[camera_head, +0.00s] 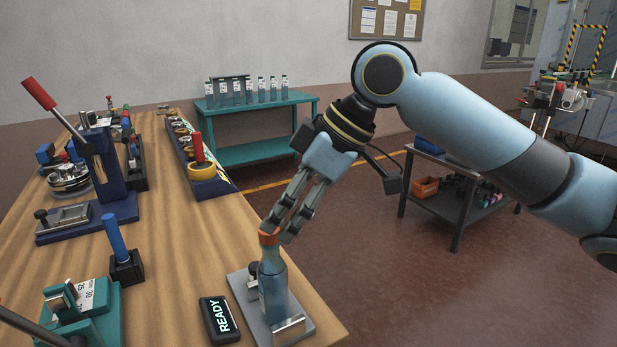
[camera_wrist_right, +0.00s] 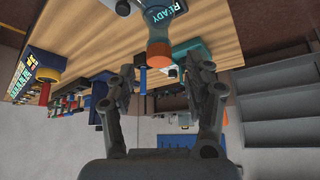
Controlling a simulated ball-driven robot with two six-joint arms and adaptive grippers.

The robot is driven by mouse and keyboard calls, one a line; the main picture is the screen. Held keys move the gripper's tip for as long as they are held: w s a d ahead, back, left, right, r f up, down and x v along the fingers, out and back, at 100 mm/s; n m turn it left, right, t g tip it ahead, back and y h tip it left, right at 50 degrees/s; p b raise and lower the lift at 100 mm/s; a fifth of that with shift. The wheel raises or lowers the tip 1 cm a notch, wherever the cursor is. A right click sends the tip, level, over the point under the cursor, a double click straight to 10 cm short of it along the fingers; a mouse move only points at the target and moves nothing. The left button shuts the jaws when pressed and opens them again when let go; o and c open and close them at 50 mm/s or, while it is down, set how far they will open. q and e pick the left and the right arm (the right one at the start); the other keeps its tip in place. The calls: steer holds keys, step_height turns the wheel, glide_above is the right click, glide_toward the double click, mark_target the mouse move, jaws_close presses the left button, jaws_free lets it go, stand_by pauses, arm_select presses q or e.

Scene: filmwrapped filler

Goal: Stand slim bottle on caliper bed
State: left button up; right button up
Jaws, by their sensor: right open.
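The slim bottle (camera_head: 273,288), bluish and clear with an orange cap (camera_head: 268,238), stands upright on the grey caliper bed (camera_head: 245,302) at the table's right front. My right gripper (camera_head: 279,228) reaches down to it from above, its fingertips at the cap. In the right wrist view my right gripper (camera_wrist_right: 160,64) has its fingers spread wide. The bottle's orange cap (camera_wrist_right: 158,52) lies between or just beyond the fingertips, with clear space on both sides. The bottle's foot is partly hidden by a metal block on the bed. My left gripper is out of view.
A black display reading READY (camera_head: 219,319) lies beside the bed. A teal gauge device (camera_head: 95,318), a blue-handled tool (camera_head: 121,250) and a blue lever press (camera_head: 100,180) stand to the left. A teal rack table (camera_head: 250,153) holds several bottles behind. Bare wood lies mid-table.

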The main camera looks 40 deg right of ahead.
steer(key=shift+p+v, duration=0.5)
steer(key=shift+v, duration=2.9)
steer(key=w+d+f+m+t+h, duration=0.2)
steer(key=w+d+f+m, duration=0.3)
steer(key=w+d+f, duration=0.45)
steer(key=s+d+f+m+h, duration=0.1)
steer(key=s+d+f, duration=0.25)
steer(key=f, duration=0.55)
steer(key=s+d+f+m+g+h, duration=0.1)
steer(key=s+d+f+m, duration=0.2)
steer(key=f, duration=0.5)
steer(key=s+d+f+h, duration=0.2)
steer(key=s+d+f, duration=0.2)
steer(key=f, duration=0.5)
steer(key=s+a+f+g, duration=0.2)
steer(key=s+a+f, duration=0.2)
steer(key=s+f, duration=0.8)
steer(key=s+a+f+g, duration=0.1)
steer(key=s+a+f, duration=0.3)
steer(key=s, duration=0.3)
steer(key=s+a+f+g, duration=0.1)
steer(key=s+a+f, duration=0.2)
steer(key=s+a, duration=0.3)
steer(key=s+a+f+n, duration=0.1)
steer(key=s+a+f, duration=0.3)
steer(key=s+a, duration=0.2)
steer(key=shift+s+f+g+y, duration=0.3)
steer(key=shift+s+g+y, duration=0.1)
steer(key=shift+s, duration=0.5)
